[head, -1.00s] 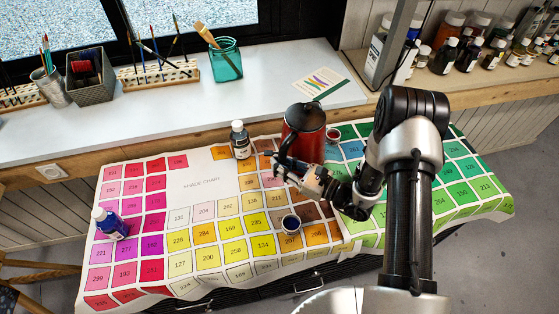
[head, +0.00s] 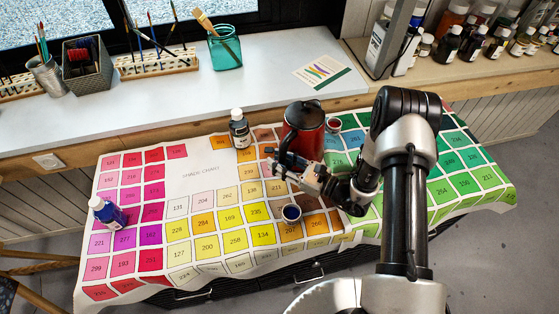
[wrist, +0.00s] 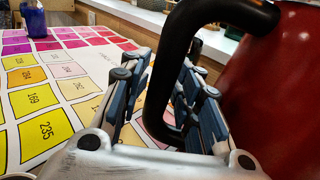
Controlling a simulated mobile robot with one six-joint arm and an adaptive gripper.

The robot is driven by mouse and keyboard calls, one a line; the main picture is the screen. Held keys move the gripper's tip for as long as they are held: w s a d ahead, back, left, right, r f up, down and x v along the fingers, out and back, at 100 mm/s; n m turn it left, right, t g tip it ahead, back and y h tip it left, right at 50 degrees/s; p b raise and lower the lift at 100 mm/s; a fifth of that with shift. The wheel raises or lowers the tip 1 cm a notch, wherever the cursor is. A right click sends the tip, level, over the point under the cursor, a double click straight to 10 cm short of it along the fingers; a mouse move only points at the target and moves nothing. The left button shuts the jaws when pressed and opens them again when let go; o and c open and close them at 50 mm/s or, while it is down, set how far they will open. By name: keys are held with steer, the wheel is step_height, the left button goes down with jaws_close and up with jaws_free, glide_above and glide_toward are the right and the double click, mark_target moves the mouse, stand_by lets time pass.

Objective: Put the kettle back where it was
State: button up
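The kettle (head: 304,138) is red with a black lid and a black handle. It is upright over the back middle of the shade chart, among the orange and brown squares. In the wrist view its red body (wrist: 285,85) fills the right side. My gripper (head: 279,164) is at the handle, on the kettle's front left. In the wrist view the handle (wrist: 166,85) passes between the two fingers of my gripper (wrist: 165,80), which close in on both sides of it. My gripper hides part of the kettle's lower side, and I cannot tell whether its base touches the chart.
A small dark-filled cup (head: 291,212) stands in front. A blue bottle (head: 107,213) is at the chart's left. The white counter (head: 150,100) runs behind.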

steer(key=shift+o, duration=0.9)
steer(key=shift+r, duration=0.25)
steer(key=p+v, duration=0.3)
steer(key=v, duration=0.9)
steer(key=s+a+r+n+g+h, duration=0.2)
steer(key=s+r+n+g, duration=0.3)
steer(key=r+n, duration=0.3)
steer(key=s+a+r+n+g+h, duration=0.25)
steer(key=s+r+n+g, duration=0.35)
steer(key=r, duration=0.4)
steer(key=s+d+r+n+t+h, duration=0.7)
steer(key=s+d+r+n+h, duration=0.2)
steer(key=d+r+n+h, duration=0.1)
steer(key=shift+s+d+r+h, duration=0.25)
steer(key=shift+s+r+h, duration=0.15)
steer(key=shift+r+h, duration=0.25)
